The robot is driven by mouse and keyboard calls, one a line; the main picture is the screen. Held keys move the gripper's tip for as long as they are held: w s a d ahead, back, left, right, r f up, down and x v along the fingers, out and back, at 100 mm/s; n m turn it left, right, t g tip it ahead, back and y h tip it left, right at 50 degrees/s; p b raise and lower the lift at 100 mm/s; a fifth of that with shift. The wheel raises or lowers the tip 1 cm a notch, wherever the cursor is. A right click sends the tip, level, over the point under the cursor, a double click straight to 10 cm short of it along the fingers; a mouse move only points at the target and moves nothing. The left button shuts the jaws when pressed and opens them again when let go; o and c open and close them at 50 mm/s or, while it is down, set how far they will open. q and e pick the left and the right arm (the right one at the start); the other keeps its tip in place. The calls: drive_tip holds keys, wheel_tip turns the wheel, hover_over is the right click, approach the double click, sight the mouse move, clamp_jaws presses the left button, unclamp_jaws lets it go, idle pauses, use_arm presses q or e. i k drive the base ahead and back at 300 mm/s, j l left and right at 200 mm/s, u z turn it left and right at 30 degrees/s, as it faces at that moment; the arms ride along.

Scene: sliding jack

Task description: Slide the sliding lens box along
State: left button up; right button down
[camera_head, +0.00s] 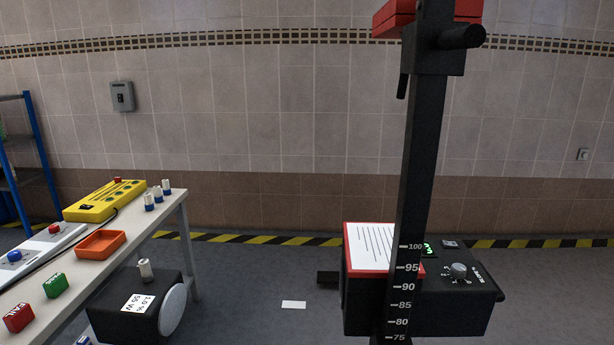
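The lens box (462,313) is a black box at the lower right, sitting around or behind a dark upright column (424,150). Its top carries a round knob (459,270), a small green-lit display and a red-edged sheet of printed text (370,247). The column bears white scale marks from 75 to 100 and crosses in front of part of the box. Neither of my grippers shows in the view.
A workbench (172,208) at the left holds a yellow panel (105,200), an orange tray (101,244), green and red blocks and several small bottles. A black box with a white disc (172,310) stands beside it. Floor between is mostly clear, with a small white card (293,305).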

sight(444, 306)
drive_tip(key=l+u, duration=0.1)
drive_tip(key=l, duration=0.7)
drive_tip(key=l+u, duration=0.1)
drive_tip(key=l, duration=0.7)
drive_tip(key=k+l+u, duration=0.1)
drive_tip(key=l, duration=0.7)
drive_tip(key=k+l+u, duration=0.1)
drive_tip(key=l, duration=0.7)
drive_tip(key=i+l+u, duration=0.2)
drive_tip(key=u, duration=0.15)
drive_tip(key=i+l+u, duration=0.15)
drive_tip(key=l+u, duration=0.25)
drive_tip(key=i+l+u, duration=0.15)
drive_tip(key=u, duration=0.2)
drive_tip(key=l, duration=0.1)
